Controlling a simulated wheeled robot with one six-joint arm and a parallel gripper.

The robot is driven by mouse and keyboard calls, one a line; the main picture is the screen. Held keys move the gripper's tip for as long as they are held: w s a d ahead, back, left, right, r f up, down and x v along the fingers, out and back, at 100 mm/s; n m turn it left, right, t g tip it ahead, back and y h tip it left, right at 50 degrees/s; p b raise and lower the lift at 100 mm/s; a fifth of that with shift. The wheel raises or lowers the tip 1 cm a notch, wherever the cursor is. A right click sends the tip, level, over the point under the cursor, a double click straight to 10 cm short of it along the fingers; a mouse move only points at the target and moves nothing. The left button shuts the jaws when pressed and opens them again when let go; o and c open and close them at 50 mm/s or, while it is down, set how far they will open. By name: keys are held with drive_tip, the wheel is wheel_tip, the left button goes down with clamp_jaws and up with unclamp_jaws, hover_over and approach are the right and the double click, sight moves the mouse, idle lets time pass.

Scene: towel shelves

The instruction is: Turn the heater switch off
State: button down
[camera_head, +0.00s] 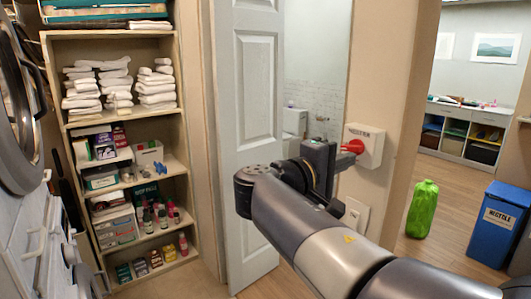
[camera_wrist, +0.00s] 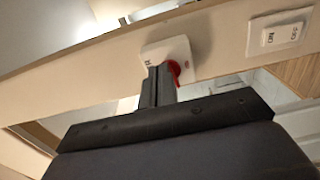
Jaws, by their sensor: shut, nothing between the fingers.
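A white switch box (camera_head: 368,140) with a red handle (camera_head: 352,146) is mounted on the beige wall by the doorway; its lettering is too small to read surely. In the wrist view the box (camera_wrist: 178,47) and the red handle (camera_wrist: 174,68) show just beyond my fingers. My gripper (camera_head: 334,148) is shut and empty, its tips close beside the red handle. In the wrist view my gripper (camera_wrist: 158,75) covers part of the handle and box; I cannot tell whether it touches. The handle points left in the head view.
A second white switch plate (camera_head: 354,216) is lower on the same wall, also in the wrist view (camera_wrist: 281,32). A white door (camera_head: 252,110) stands left of my gripper. Towel shelves (camera_head: 110,45) are at left. A green bag (camera_head: 422,208) and blue bin (camera_head: 497,223) stand at right.

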drive_tip(key=shift+x, duration=3)
drive_tip(key=shift+w+a, duration=0.45)
drive_tip(key=shift+w, duration=0.05)
drive_tip(key=shift+f+b, duration=0.45)
drive_tip(key=shift+b, duration=1.05)
drive_tip(key=shift+d, duration=0.1)
drive_tip(key=shift+s+d+b, duration=0.1)
drive_tip(key=shift+s+b, duration=0.25)
drive_tip(key=shift+s, duration=0.05)
drive_tip(key=shift+b+v, duration=0.4)
drive_tip(key=shift+v, duration=2.55)
